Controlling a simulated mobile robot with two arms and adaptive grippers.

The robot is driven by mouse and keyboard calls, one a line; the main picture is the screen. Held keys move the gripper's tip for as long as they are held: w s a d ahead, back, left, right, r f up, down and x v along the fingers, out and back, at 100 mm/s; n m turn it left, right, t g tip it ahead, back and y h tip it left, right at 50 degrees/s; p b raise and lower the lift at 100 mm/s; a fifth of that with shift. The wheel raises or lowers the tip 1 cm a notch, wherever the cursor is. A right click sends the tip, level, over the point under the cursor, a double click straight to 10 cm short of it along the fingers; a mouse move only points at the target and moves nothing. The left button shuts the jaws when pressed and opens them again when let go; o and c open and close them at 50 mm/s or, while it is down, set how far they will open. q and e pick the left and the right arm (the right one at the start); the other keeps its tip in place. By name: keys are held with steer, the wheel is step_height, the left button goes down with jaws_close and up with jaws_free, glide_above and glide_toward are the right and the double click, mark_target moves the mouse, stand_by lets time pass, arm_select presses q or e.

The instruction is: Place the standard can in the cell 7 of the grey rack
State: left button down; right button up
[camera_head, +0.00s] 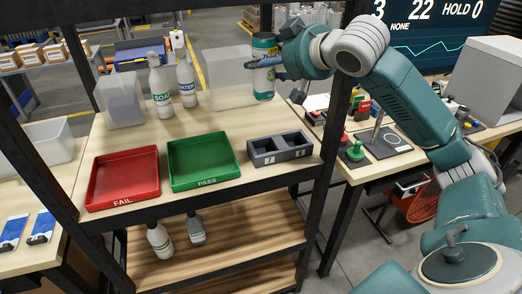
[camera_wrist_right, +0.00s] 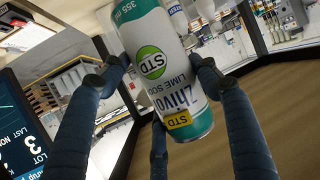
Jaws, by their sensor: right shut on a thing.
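The standard can (camera_head: 264,87) is white and teal with a green STD mark and a yellow STD tag. It also shows large and tilted in the right wrist view (camera_wrist_right: 152,35). My right gripper (camera_head: 266,62) is shut on it, with dark fingers around its sides (camera_wrist_right: 160,75). In the head view the can is roughly upright at the back right of the shelf top, above and behind the grey rack (camera_head: 282,158). The rack has two cells, marked 7 on the left and 8 on the right; both look empty. My left gripper is not in view.
A red FAIL tray (camera_head: 122,201) and a green PASS tray (camera_head: 205,183) lie left of the rack. Two white bottles (camera_head: 161,88) and clear bins (camera_head: 228,102) stand behind. A black frame post (camera_head: 335,130) rises close to the rack's right.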

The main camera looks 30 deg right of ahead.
steer(key=shift+d, duration=0.25)
steer(key=shift+f, duration=9.8)
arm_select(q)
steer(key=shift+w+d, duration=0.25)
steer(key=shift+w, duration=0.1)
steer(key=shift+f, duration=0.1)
arm_select(e)
steer(key=o, duration=0.5)
arm_select(q)
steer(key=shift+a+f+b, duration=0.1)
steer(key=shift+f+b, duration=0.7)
steer(key=shift+b, duration=0.1)
arm_select(e)
steer(key=v, duration=1.2)
steer(key=shift+a, duration=0.15)
